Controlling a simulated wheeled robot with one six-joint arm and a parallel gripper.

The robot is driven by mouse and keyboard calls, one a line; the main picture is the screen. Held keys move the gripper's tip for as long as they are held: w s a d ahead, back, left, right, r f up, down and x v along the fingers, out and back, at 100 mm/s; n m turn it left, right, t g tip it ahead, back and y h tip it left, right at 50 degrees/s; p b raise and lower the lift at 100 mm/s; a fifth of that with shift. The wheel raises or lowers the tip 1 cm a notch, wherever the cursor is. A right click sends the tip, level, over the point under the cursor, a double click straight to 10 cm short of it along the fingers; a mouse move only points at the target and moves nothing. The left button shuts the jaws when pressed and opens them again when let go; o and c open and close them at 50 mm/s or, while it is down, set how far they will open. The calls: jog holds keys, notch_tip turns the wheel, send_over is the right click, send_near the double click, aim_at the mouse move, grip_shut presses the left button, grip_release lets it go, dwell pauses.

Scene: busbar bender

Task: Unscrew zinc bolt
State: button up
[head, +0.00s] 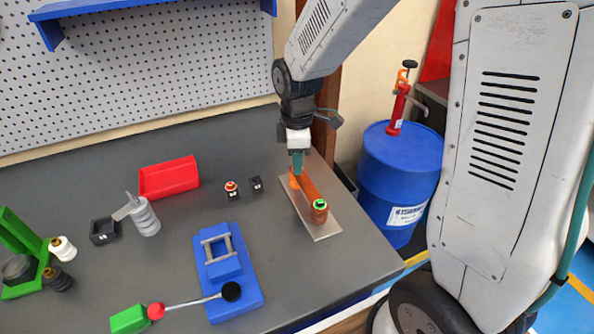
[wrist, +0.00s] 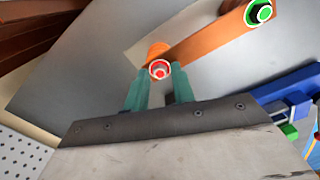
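A copper-orange bar (head: 310,191) lies over a thin grey plate (head: 325,228) at the table's right side. A green-topped bolt (head: 320,204) sits at its near end and also shows in the wrist view (wrist: 260,12). A red-topped bolt with a pale rim (wrist: 159,70) stands at the other end; the gripper hides it in the head view. My gripper (head: 297,168) points down there, its teal fingers (wrist: 160,84) on either side of this bolt. Whether they touch it cannot be told. No label shows which bolt is zinc.
Two small black blocks (head: 256,184) stand left of the plate, one with a red-topped piece (head: 231,187). A blue bender (head: 236,291) with a lever, a red bin (head: 169,178) and a grey stacked part (head: 144,217) stand further left. A blue drum (head: 398,178) stands beyond the table.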

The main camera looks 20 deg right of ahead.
dwell(0.3)
jog(key=m, duration=0.6)
jog(key=shift+m, duration=0.6)
jog(key=shift+c, duration=0.4)
grip_shut()
